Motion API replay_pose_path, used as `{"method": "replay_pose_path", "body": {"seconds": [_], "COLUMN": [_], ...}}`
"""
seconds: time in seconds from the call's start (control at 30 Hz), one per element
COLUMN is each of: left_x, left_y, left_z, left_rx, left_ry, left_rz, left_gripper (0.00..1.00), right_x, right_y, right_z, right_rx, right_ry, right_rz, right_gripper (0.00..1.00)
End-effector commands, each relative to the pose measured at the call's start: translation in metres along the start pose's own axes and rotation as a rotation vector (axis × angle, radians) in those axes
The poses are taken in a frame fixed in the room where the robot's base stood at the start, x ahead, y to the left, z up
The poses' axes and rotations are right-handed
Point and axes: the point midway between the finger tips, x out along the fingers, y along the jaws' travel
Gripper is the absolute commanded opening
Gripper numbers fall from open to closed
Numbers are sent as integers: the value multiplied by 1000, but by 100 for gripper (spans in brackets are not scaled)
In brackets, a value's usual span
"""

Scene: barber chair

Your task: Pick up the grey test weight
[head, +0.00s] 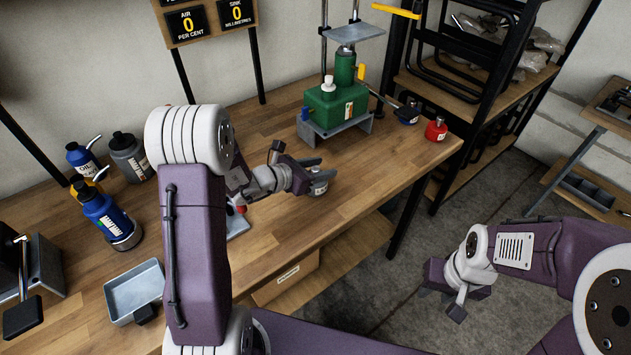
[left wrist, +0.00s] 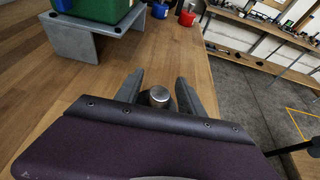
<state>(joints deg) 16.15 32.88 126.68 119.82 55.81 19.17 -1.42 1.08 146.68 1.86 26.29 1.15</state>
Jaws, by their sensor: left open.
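The grey test weight (head: 319,184) is a small metal cylinder with a pale label, standing on the wooden bench. My left gripper (head: 317,172) is open around it, with a finger on either side. In the left wrist view the round top of the weight (left wrist: 158,95) shows between the two spread fingers (left wrist: 159,80), with a gap visible on each side. The lower part of the weight is hidden by the gripper. My right gripper (head: 446,296) is open and empty, over the floor to the right of the bench.
A green press (head: 329,105) stands on a grey stand behind the weight. Bottles (head: 105,215) and a grey tray (head: 134,291) are at the left. Bare bench lies right of the weight.

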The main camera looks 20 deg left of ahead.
Motion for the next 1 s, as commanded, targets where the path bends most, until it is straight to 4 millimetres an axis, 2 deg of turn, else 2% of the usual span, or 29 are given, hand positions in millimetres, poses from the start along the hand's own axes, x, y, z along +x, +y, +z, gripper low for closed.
{"method": "replay_pose_path", "body": {"seconds": [0.1,0.27,0.3,0.47,1.0], "left_x": [10,10,10,10,10], "left_y": [0,0,0,0,0], "left_z": [0,0,0,0,0], "left_rx": [0,0,0,0,0], "left_ry": [0,0,0,0,0], "left_rz": [-1,1,0,0,0], "left_gripper": [46,46,43,0,0], "right_x": [0,0,0,0,0], "right_y": [0,0,0,0,0], "right_z": [0,0,0,0,0], "right_rx": [0,0,0,0,0], "right_ry": [0,0,0,0,0], "right_rz": [0,0,0,0,0], "right_gripper": [36,36,36,36,36]}}
